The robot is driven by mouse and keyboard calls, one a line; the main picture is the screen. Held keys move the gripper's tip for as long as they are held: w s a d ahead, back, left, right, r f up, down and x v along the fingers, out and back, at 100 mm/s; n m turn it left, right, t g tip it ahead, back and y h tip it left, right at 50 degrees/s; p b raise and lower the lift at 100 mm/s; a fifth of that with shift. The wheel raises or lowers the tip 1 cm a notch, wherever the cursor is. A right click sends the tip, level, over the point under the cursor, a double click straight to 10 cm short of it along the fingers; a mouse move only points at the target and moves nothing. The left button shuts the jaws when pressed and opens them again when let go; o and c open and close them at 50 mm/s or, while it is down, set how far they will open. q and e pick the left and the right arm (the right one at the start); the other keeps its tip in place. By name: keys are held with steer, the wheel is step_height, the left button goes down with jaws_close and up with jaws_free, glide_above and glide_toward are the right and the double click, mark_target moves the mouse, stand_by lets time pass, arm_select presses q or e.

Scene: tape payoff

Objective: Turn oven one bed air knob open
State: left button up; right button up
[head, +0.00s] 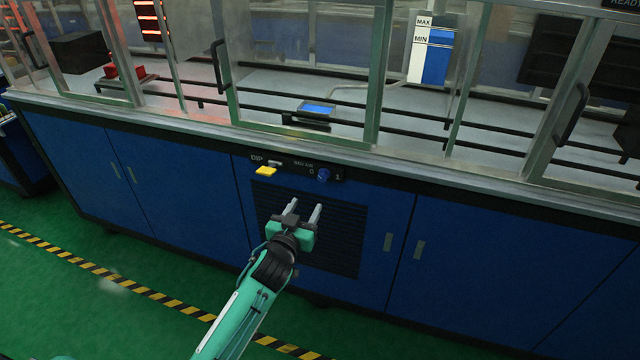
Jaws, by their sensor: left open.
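The bed air knob (323,175) is a small blue knob on a dark control strip labelled "BED AIR", between the marks 0 and 1, on the front of the blue cabinet. Which mark it points to is too small to tell. My left gripper (304,208) is open and empty, below and slightly left of the knob and in front of the dark vent grille (345,235). Its two pale fingers point up toward the strip and appear apart from the knob. My right gripper is not in view.
A yellow dip lever (266,170) sits left of the knob on the same strip. The counter edge (420,185) runs above it. Glass doors with dark handles (571,113) stand over the counter. The green floor in front is clear, with a striped line (140,290).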

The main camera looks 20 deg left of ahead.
mark_target(322, 178)
arm_select(q)
steer(key=w, duration=1.1)
steer(key=shift+w+d, duration=0.1)
steer(key=shift+d, duration=0.1)
steer(key=shift+w, duration=0.5)
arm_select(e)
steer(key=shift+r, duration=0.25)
arm_select(q)
steer(key=shift+c, duration=0.7)
steer(key=c, duration=0.8)
